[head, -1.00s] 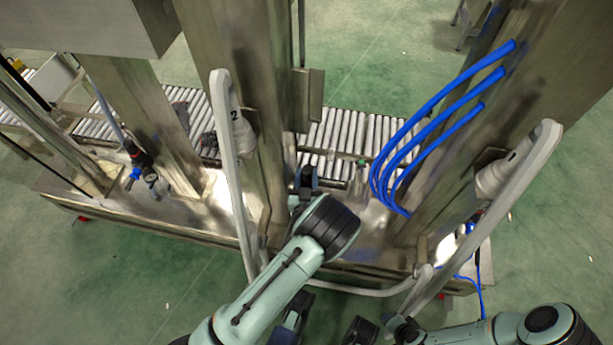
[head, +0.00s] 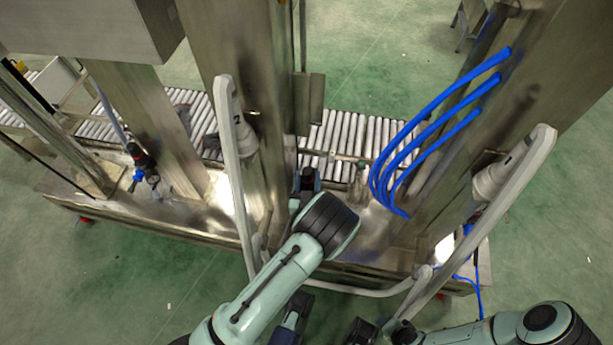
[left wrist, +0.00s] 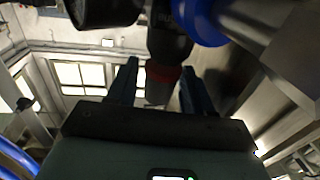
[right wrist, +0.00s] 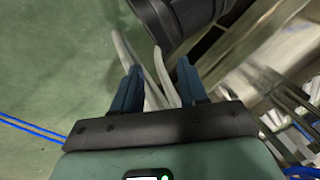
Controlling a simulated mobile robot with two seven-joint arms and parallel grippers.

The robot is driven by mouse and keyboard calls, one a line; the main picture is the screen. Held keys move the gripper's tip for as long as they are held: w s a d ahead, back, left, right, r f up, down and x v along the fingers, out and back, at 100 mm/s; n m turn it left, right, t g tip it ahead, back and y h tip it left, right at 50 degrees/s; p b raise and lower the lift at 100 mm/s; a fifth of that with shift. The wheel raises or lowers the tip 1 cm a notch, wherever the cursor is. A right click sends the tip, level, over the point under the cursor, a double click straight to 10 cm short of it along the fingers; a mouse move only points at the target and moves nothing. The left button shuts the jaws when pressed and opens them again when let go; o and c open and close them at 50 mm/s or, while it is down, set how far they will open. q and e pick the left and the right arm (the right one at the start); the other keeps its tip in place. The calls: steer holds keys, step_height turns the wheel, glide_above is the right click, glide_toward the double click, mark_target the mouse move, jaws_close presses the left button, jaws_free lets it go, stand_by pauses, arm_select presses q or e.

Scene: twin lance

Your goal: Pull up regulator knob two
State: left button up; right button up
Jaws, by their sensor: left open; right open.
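In the left wrist view a dark regulator knob (left wrist: 168,45) with a red ring at its end shows between the fingers of my left gripper (left wrist: 158,67). The gripper is open, and I cannot tell whether the fingers touch the knob. A blue round part (left wrist: 203,22) sits beside it. In the head view the left gripper (head: 307,180) is by the metal post, partly hidden by my arm; this knob is not clear there. My right gripper (right wrist: 160,66) is open and empty, with a pale grey tube in view beyond its fingers.
Another regulator (head: 140,160) with a red ring stands at the left on the metal base. Grey tube rails (head: 238,180) run before the posts. Blue hoses (head: 430,120) hang at the right. A roller conveyor (head: 345,132) lies behind. Green floor is clear in front.

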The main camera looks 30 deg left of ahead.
arm_select(q)
steer(key=p+v, duration=0.1)
steer(key=v, duration=1.1)
steer(key=shift+s, duration=0.15)
arm_select(e)
steer(key=shift+s+a+r+g, duration=0.2)
steer(key=shift+s+a+r, duration=0.1)
steer(key=shift+s+r, duration=0.25)
steer(key=shift+s+a+r+g, duration=0.2)
steer(key=shift+s+a+r, duration=0.1)
steer(key=shift+s, duration=0.35)
arm_select(q)
steer(key=shift+a+f, duration=0.1)
steer(key=shift+f, duration=0.05)
